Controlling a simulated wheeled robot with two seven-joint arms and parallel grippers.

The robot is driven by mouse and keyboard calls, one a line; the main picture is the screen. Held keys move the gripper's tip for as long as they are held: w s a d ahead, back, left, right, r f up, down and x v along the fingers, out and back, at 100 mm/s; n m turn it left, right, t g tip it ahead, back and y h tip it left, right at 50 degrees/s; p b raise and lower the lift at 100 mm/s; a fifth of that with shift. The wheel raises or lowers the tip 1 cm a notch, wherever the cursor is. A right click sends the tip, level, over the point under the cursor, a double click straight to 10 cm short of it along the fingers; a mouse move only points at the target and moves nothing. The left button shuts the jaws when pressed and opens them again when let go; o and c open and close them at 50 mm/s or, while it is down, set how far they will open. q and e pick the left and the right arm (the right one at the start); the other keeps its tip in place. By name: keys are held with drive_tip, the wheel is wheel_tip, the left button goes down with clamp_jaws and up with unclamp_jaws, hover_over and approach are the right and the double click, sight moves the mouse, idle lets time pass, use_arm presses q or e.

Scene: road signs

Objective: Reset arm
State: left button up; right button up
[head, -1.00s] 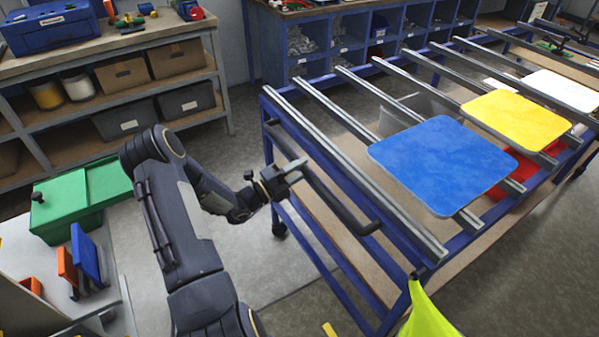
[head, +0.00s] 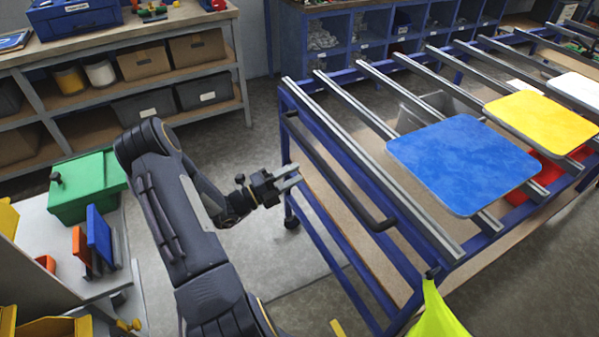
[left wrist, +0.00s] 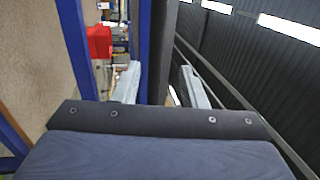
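My left gripper (head: 288,178) is in the middle of the head view, just left of the blue cart frame (head: 322,128). Its two fingers are apart with nothing between them, as the left wrist view also shows (left wrist: 160,88). A dark push handle (head: 340,172) runs along the cart's near side, to the right of the fingers and apart from them in the picture. On the cart's rails lie a blue sign plate (head: 462,165), a yellow sign plate (head: 542,122) and a white plate (head: 578,88). My right gripper is not in view.
A shelf unit (head: 215,118) with boxes stands at the back left. A green box (head: 88,190) stands on a grey surface at the left. Bright yellow-green cloth (head: 436,312) is at the cart's near corner. Open floor lies between shelves and cart.

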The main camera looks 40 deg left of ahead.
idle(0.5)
use_arm(q)
drive_tip(key=s+d+r+m+g+h, duration=0.1)
drive_tip(key=d+r+m+g+h, duration=0.6)
drive_tip(key=d+m, duration=0.55)
drive_tip(key=s+d+r+m+g+y, duration=0.4)
drive_tip(key=s+d+m+g, duration=0.5)
drive_tip(key=m, duration=0.7)
drive_tip(key=s+r+m+t+y, duration=0.1)
drive_tip(key=s+m+t+y, duration=0.1)
drive_tip(key=s+m+y, duration=0.4)
drive_tip(key=s+m, duration=0.5)
drive_tip(key=m, duration=0.8)
drive_tip(key=shift+d+r+t+y, duration=0.25)
drive_tip(key=shift+d+t+y, duration=0.05)
drive_tip(key=shift+y, duration=0.1)
drive_tip(key=shift+s, duration=0.1)
